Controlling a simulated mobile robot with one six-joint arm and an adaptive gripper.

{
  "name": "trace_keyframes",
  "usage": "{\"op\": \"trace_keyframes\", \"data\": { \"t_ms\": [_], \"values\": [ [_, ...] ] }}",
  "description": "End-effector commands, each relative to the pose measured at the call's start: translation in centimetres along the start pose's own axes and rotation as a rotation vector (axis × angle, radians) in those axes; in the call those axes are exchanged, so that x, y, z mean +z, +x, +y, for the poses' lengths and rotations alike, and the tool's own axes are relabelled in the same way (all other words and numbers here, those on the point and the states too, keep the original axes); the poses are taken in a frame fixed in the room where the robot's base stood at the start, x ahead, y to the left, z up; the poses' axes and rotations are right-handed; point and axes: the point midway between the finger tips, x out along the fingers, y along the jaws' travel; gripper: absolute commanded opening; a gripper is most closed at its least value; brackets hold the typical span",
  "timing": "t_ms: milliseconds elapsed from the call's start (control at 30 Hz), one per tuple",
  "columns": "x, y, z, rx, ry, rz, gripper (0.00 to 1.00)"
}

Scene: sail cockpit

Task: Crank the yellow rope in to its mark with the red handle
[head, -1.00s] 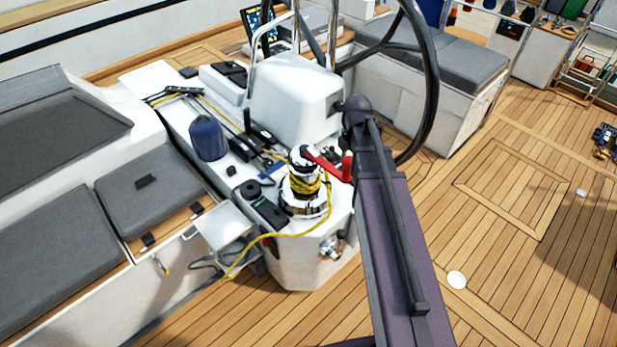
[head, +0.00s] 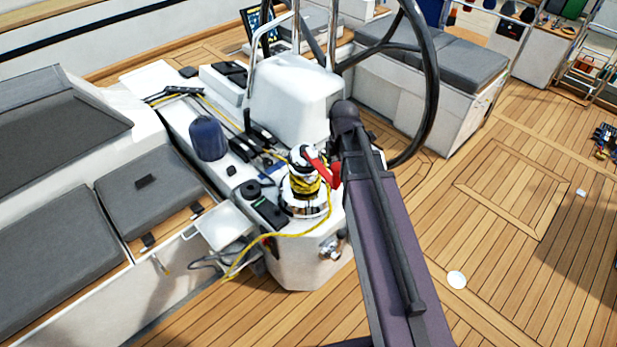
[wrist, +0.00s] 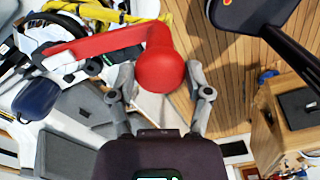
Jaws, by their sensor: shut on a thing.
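The red handle (head: 317,162) sits on top of the chrome winch (head: 304,207) in the head view, its arm reaching to the right. The yellow rope (head: 305,186) is wrapped around the winch drum, and its tail hangs down to the left over the console edge. In the wrist view, my gripper (wrist: 160,88) is shut on the round red knob of the red handle (wrist: 158,70). Yellow rope (wrist: 160,20) shows behind the handle there. In the head view my arm hides the gripper and the handle's grip end. I cannot make out the mark on the rope.
The black steering wheel (head: 433,90) stands close behind my arm. A white pedestal (head: 290,100) and a dark blue capped winch (head: 208,138) stand behind the winch. Grey cushions (head: 58,242) lie at left. The teak deck (head: 520,260) at right is mostly clear.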

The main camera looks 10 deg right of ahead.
Motion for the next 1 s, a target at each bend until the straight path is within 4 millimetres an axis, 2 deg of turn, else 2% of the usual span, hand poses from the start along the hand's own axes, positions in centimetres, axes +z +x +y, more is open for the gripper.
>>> {"op": "trace_keyframes", "data": {
  "t_ms": [300,767,1000],
  "values": [
    [-2.8,0.0,-0.3,0.002,0.134,0.002,0.07],
    [-3.3,0.0,-0.4,0.001,0.16,0.002,0.07],
    [-4.7,0.0,-0.3,0.001,0.223,0.002,0.07]
  ]
}}
